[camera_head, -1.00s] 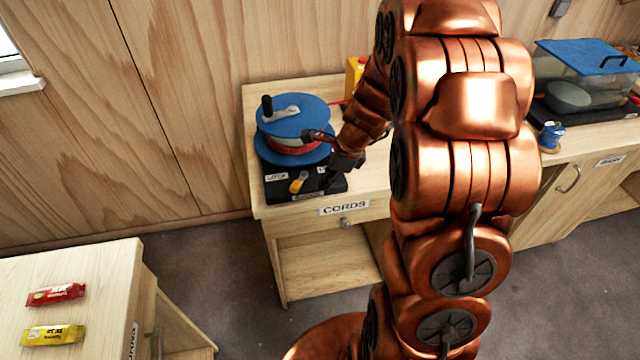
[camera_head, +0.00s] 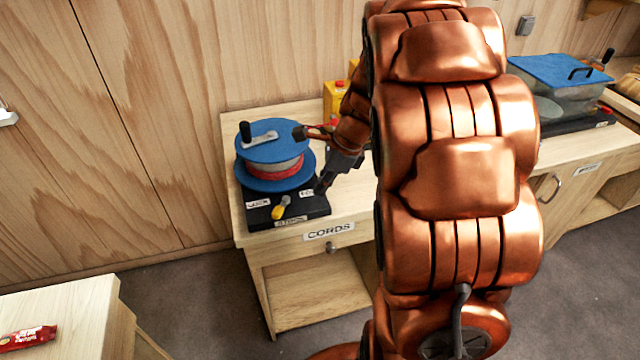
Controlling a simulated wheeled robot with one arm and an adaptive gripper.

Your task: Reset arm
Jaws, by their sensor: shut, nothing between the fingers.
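My copper arm fills the middle of the head view and bends over the table labelled CORDS (camera_head: 292,246). My gripper (camera_head: 322,188) is shut and empty, at the right edge of a black base (camera_head: 262,213). A cord reel (camera_head: 275,152) with blue discs, a red cord and a black crank handle stands on that base. A yellow-handled lever (camera_head: 281,207) is at the front of the base, left of my gripper. I cannot tell whether the fingertips touch the base. My arm hides the right part of the table.
A yellow box (camera_head: 336,100) stands behind the reel, partly hidden by my arm. At right, a clear bin with a blue lid (camera_head: 558,70) stands on another cabinet. A red-wrapped bar (camera_head: 27,338) lies on a table at lower left. Grey floor (camera_head: 210,300) is open between the tables.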

